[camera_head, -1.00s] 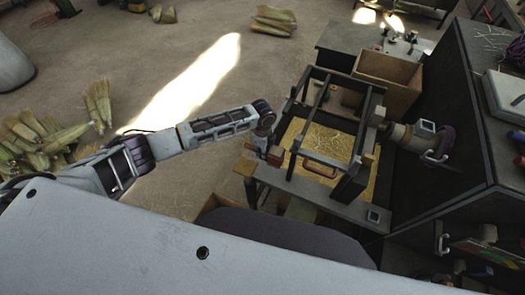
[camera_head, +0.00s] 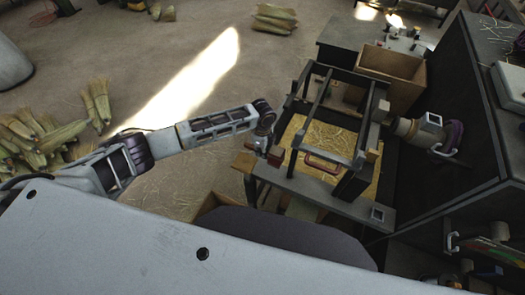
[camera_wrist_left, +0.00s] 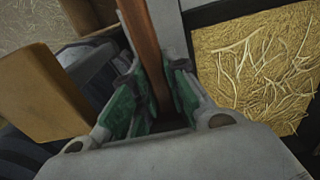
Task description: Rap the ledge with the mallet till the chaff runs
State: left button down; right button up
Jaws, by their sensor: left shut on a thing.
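My left gripper (camera_head: 270,148) is at the near left side of a dark framed machine (camera_head: 318,72). In the left wrist view its green-padded fingers (camera_wrist_left: 158,95) are shut on a reddish-brown wooden bar (camera_wrist_left: 145,40), which looks like the mallet's handle. I cannot make out the mallet head for certain. A tan block (camera_wrist_left: 40,95) shows beside the gripper. Pale straw and chaff (camera_head: 330,138) lie on a yellow bed inside the frame, and also in the left wrist view (camera_wrist_left: 260,60). Which edge is the ledge is not clear. My right gripper is not in view.
A red handle (camera_head: 322,163) sits at the machine's front. A wooden crate (camera_head: 400,65) stands behind it, and a dark cabinet (camera_head: 450,95) closes off the right. Broom bundles (camera_head: 40,138) lie on the floor at left. Floor between them and the machine is open.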

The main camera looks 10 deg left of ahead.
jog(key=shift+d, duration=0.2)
pick_arm(q)
jog(key=shift+f, duration=0.35)
notch_tip(320, 180, down, 8)
jog(key=b, duration=0.4)
jog(key=shift+r+p, duration=0.55)
jog(key=shift+r, duration=0.05)
jog(key=shift+r+p, duration=1.15)
jog(key=shift+p, duration=0.1)
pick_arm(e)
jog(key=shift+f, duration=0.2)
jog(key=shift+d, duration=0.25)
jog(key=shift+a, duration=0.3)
